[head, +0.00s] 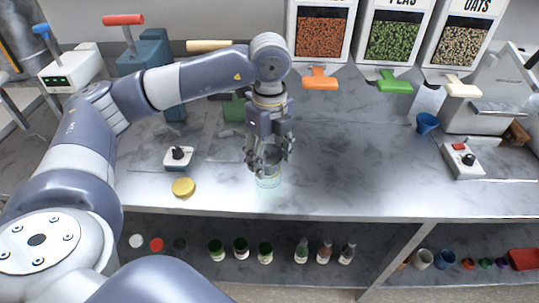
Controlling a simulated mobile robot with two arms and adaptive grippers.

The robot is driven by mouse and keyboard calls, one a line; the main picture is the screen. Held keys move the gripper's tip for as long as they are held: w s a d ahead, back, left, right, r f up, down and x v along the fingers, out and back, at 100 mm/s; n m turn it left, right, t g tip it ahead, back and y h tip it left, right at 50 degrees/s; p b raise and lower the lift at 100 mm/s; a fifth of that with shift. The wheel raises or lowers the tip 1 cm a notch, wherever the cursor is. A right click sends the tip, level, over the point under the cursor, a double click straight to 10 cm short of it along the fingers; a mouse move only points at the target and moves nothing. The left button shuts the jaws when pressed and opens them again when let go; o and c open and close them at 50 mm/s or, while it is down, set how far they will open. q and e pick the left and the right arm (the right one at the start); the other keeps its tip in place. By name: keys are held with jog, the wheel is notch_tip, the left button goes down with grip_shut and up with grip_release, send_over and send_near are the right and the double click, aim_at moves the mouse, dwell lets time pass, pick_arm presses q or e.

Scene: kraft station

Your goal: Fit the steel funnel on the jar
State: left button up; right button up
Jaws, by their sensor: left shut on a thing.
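My left gripper (268,160) points down over the middle of the steel counter, near its front edge. It is shut on the steel funnel (272,162), which is mostly hidden behind the fingers. The clear glass jar (268,182) stands on the counter directly under the gripper. The funnel appears to be over the jar's mouth; I cannot tell whether it is seated. My right gripper is not in view.
A yellow lid (183,187) lies on the counter left of the jar, near a small device with a black knob (178,156). Dispensers (322,37) hang at the back. A blue cup (426,123) and a control box (463,160) stand right. The counter (350,160) right of the jar is clear.

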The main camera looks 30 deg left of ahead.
pick_arm(q)
jog(key=o, duration=1.2)
jog(key=shift+c, duration=0.2)
jog(key=o, duration=0.5)
jog(key=shift+r, duration=0.2)
jog(key=shift+r+p, duration=0.35)
jog(key=shift+r, duration=0.05)
jog(key=shift+r+p, duration=0.6)
jog(key=shift+r, duration=0.35)
jog(key=shift+r, duration=0.15)
